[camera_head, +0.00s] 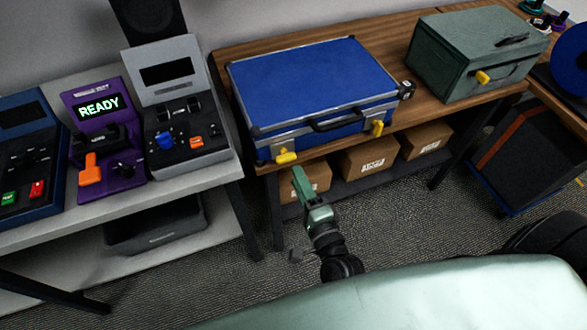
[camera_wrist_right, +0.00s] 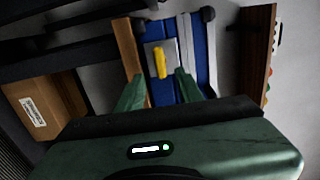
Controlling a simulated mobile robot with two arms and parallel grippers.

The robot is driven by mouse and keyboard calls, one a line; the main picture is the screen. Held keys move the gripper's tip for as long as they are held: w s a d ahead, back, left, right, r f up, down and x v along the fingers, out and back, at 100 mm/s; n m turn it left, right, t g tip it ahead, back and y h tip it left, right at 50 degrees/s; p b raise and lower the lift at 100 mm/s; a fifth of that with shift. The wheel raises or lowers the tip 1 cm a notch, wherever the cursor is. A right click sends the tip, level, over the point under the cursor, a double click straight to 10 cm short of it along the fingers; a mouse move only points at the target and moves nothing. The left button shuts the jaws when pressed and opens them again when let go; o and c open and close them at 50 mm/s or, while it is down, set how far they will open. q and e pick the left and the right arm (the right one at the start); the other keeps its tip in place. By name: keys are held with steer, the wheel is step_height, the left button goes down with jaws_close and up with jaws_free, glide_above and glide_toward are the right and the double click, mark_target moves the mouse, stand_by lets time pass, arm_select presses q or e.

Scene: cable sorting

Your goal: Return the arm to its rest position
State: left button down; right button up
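My right gripper (camera_head: 299,174) is in front of the blue case (camera_head: 310,80), just right of the case's left yellow latch (camera_head: 286,156) in the head view. Its arm comes up from the bottom middle of that view. In the right wrist view the two green fingers (camera_wrist_right: 158,85) stand apart with nothing held between them. The yellow latch (camera_wrist_right: 160,62) shows beyond the fingertips there, apart from them. The case is shut and lies flat on the wooden table (camera_head: 250,48). My left gripper is in neither view.
A second yellow latch (camera_head: 377,128) and a dark handle are on the case's front. A green box (camera_head: 465,60) stands to its right. Cardboard boxes (camera_head: 368,157) sit on the shelf below. Devices, one reading READY (camera_head: 100,106), stand on the left bench. Carpet (camera_head: 400,215) in front is clear.

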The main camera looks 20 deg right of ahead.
steer(key=shift+s, duration=0.8)
steer(key=shift+f, duration=0.1)
steer(key=s+f+n+g+y, duration=0.1)
steer(key=s+f+n+g, duration=0.25)
steer(key=f, duration=0.75)
steer(key=s+f+n+g, duration=0.3)
steer(key=s+f+n, duration=0.2)
steer(key=f, duration=0.6)
steer(key=s+f+n+g+y, duration=0.1)
steer(key=s+f+n+g, duration=0.25)
steer(key=f, duration=0.65)
steer(key=s+d+f+n+g+h, duration=0.1)
steer(key=s+d+f+n+g, duration=0.2)
steer(key=s+f, duration=0.4)
steer(key=s+d+f+n+g+h, duration=0.1)
steer(key=s+d+f+n+g, duration=0.3)
steer(key=s, duration=1.1)
step_height(320, 180, down, 3)
steer(key=shift+s+d+r+n+h, duration=0.1)
steer(key=shift+s+d+n+h, duration=0.15)
steer(key=shift+d+n, duration=0.35)
